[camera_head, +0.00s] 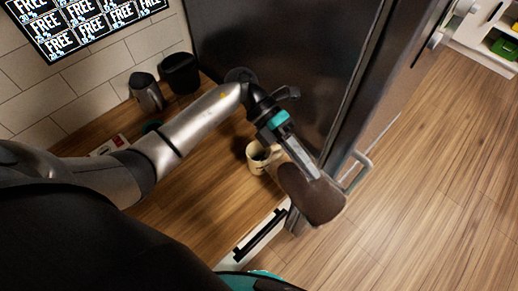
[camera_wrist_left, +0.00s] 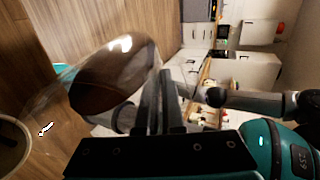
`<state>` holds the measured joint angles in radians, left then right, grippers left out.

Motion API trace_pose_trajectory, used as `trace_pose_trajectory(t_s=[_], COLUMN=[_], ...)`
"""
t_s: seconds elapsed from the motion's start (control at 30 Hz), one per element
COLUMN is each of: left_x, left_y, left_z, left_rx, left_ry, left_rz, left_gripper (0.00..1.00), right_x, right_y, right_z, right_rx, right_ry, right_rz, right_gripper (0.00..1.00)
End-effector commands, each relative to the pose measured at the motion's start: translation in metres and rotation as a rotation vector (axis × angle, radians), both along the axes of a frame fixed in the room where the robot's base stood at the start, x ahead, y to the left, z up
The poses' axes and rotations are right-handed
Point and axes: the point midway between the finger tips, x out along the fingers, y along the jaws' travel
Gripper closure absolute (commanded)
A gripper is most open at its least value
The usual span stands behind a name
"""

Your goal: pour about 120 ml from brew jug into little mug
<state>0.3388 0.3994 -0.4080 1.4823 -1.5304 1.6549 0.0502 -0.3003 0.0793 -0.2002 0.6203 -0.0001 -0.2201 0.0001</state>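The brew jug is clear glass with dark brown coffee inside (camera_head: 312,195); in the left wrist view it (camera_wrist_left: 115,78) fills the upper left and looks tilted. My left gripper (camera_head: 306,160) is shut on the jug and holds it in the air in front of the counter edge; its dark fingers (camera_wrist_left: 165,100) show close to the jug. The little mug (camera_head: 256,162) is cream, upright on the counter, just left of the jug, partly behind my gripper. Its rim shows at the lower left of the left wrist view (camera_wrist_left: 27,150). I see no clear stream between them. My right gripper is out of view.
A tall dark appliance panel (camera_head: 270,50) stands behind the mug, with a handle (camera_head: 357,172) near the jug. A dark canister (camera_head: 180,73) and a grey jug-like container (camera_head: 146,92) stand at the back left.

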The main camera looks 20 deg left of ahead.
Motion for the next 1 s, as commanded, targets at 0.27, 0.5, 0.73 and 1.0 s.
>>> trace_pose_trajectory(t_s=[0.27,0.5,0.73,1.0], left_x=[0.0010,0.0012,0.0014,0.0016], left_y=[0.0003,0.0009,0.0014,0.0020], left_z=[0.0027,0.0035,0.0042,0.0051], left_rx=[-0.014,-0.021,-0.028,-0.034], left_ry=[0.002,0.005,0.008,0.011], left_rz=[0.000,0.000,0.000,0.000], left_gripper=[1.00,1.00,1.00,1.00], right_x=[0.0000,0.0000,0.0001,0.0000], right_y=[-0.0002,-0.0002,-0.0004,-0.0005], right_z=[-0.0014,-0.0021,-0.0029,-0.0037], right_rx=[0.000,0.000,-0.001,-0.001], right_ry=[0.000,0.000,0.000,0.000], right_rz=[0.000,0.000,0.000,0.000], right_gripper=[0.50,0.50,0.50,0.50])
